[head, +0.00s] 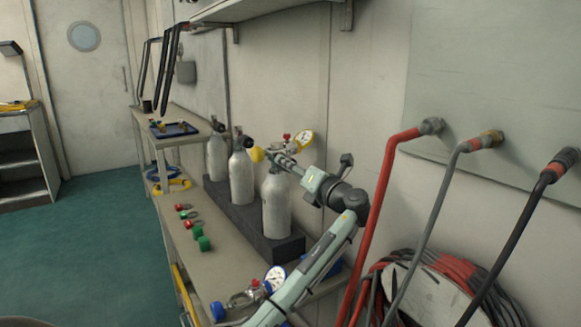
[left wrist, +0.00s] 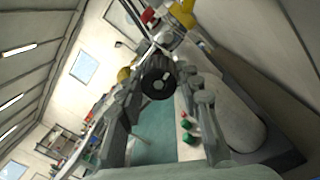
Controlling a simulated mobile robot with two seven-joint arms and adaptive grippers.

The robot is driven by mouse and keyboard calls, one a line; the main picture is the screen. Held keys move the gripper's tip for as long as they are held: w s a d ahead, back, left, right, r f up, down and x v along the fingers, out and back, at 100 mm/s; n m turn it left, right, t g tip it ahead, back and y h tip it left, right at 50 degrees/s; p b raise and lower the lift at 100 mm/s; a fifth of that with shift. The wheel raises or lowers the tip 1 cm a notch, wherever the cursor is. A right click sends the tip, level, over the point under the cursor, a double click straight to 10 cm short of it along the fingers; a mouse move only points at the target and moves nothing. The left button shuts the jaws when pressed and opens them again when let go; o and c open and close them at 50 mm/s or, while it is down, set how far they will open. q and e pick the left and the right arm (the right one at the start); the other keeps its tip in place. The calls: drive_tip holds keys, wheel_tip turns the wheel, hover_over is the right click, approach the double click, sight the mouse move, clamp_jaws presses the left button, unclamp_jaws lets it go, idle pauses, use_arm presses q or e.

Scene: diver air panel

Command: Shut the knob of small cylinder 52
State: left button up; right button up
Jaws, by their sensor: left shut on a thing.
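Three pale small cylinders stand in a row on the bench, and I cannot read their numbers. The nearest cylinder (head: 276,205) has a valve with a yellow-rimmed gauge (head: 304,140), a red cap and a yellow knob (head: 257,154). My left gripper (head: 276,158) is at the top of this cylinder, shut on its black knob (left wrist: 157,83), which sits between the two fingers in the left wrist view. In the head view the gripper hides this knob. The middle cylinder (head: 241,178) and the far cylinder (head: 217,157) have black knobs on top. My right gripper is not in view.
The cylinders stand in a dark block (head: 285,247). A second gauge (head: 275,278) lies on the bench (head: 225,262) at the front, with green and red caps further left. Red, grey and black hoses run down the wall at right to a coil (head: 410,290).

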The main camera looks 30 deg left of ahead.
use_arm(q)
drive_tip(key=shift+m, duration=0.7)
drive_tip(key=o, duration=1.2)
drive_tip(key=shift+c, duration=0.2)
drive_tip(key=v, duration=1.2)
